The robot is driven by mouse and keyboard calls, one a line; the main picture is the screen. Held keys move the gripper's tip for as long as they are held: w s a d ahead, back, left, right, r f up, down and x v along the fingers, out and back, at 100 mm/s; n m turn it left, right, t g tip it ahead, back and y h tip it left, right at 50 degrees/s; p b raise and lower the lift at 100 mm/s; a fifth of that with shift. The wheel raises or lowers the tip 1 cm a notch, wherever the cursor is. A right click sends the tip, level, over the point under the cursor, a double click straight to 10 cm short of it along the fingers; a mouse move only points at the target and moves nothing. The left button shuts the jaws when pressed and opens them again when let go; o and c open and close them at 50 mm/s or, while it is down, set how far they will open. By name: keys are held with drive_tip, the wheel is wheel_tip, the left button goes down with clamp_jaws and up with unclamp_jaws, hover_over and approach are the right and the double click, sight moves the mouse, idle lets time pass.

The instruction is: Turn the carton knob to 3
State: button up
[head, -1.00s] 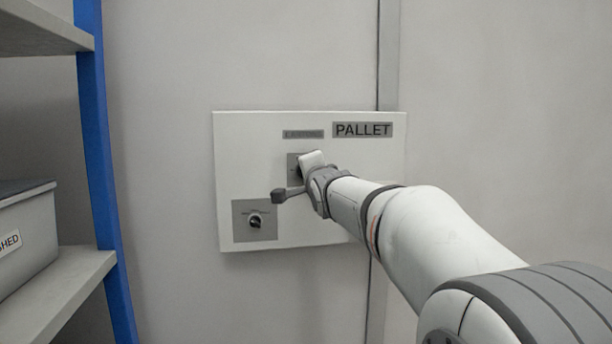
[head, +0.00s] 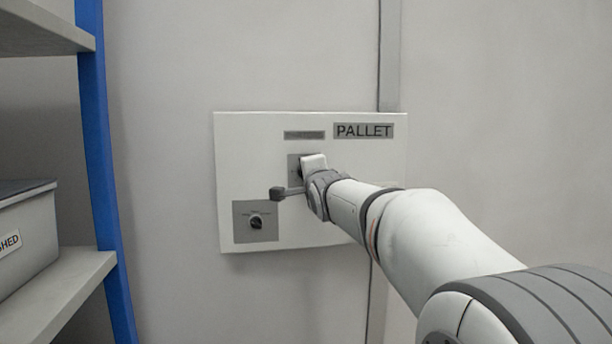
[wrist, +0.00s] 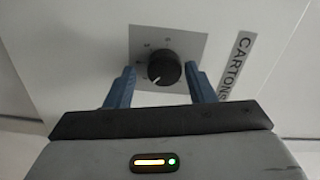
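The carton knob (wrist: 164,68) is a round black dial with a white pointer line, on a grey square plate (wrist: 190,45) beside a label reading CARTONS (wrist: 238,62) in the wrist view. Its pointer aims toward the lower left of that picture; the scale marks are too small to read. My gripper (wrist: 161,80) is open, with one blue finger on each side of the knob and a visible gap to each. In the head view my gripper (head: 312,165) is in front of the knob's plate (head: 293,163) and hides the knob.
The white panel (head: 235,150) on the wall also bears a PALLET label (head: 363,131) and a second black knob (head: 256,221) at lower left. A shelf with a blue post (head: 100,150) and a grey bin (head: 25,230) stands at the left.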

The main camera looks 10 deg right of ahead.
drive_tip(key=shift+o, duration=0.7)
drive_tip(key=shift+r, duration=0.2)
drive_tip(key=shift+s, duration=0.1)
drive_tip(key=s+p, duration=0.1)
drive_tip(key=s, duration=0.6)
drive_tip(key=shift+s, duration=0.35)
